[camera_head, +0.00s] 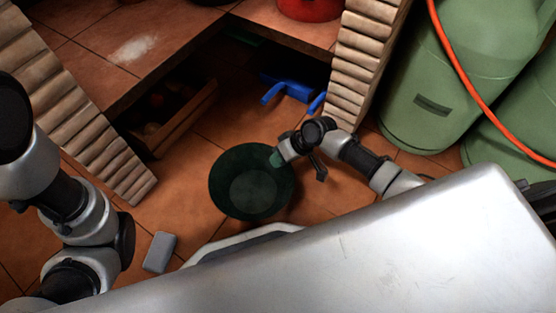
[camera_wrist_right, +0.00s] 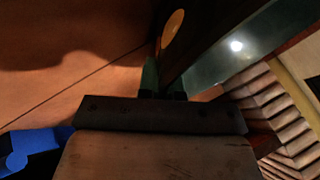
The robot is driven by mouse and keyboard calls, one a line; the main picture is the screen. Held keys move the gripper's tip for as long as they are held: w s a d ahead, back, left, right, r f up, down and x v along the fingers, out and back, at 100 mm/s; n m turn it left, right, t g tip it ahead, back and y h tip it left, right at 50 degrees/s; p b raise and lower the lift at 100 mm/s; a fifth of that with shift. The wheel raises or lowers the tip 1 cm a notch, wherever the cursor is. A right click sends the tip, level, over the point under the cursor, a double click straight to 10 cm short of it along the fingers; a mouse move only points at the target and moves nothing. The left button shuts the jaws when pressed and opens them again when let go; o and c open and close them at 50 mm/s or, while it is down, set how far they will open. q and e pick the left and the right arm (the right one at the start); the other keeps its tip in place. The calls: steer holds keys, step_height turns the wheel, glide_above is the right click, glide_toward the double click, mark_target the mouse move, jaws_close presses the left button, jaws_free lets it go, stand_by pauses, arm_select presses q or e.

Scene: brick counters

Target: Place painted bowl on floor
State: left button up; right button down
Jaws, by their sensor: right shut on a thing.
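The painted bowl (camera_head: 245,190) is dark green and round, seen from above in the head view over the tiled floor (camera_head: 190,195). My right gripper (camera_head: 278,158) is shut on its upper right rim. In the right wrist view, my right gripper's fingers (camera_wrist_right: 163,82) pinch the rim, and the dark, shiny bowl wall (camera_wrist_right: 225,65) runs off to the upper right. I cannot tell whether the bowl touches the floor. My left arm shows at the left of the head view, but its gripper is out of sight.
A tiled counter (camera_head: 85,65) stands at the upper left, with a wooden crate (camera_head: 175,120) beneath. Brick pillars (camera_head: 365,65) flank the opening. A blue object (camera_head: 290,87) lies behind the bowl. Green gas cylinders (camera_head: 425,100) stand right. Some floor left of the bowl is clear.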

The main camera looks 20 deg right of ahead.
steer(key=shift+f, duration=0.1)
steer(key=c, duration=1.3)
jaws_free()
steer(key=p+v, duration=0.8)
steer(key=v, duration=0.4)
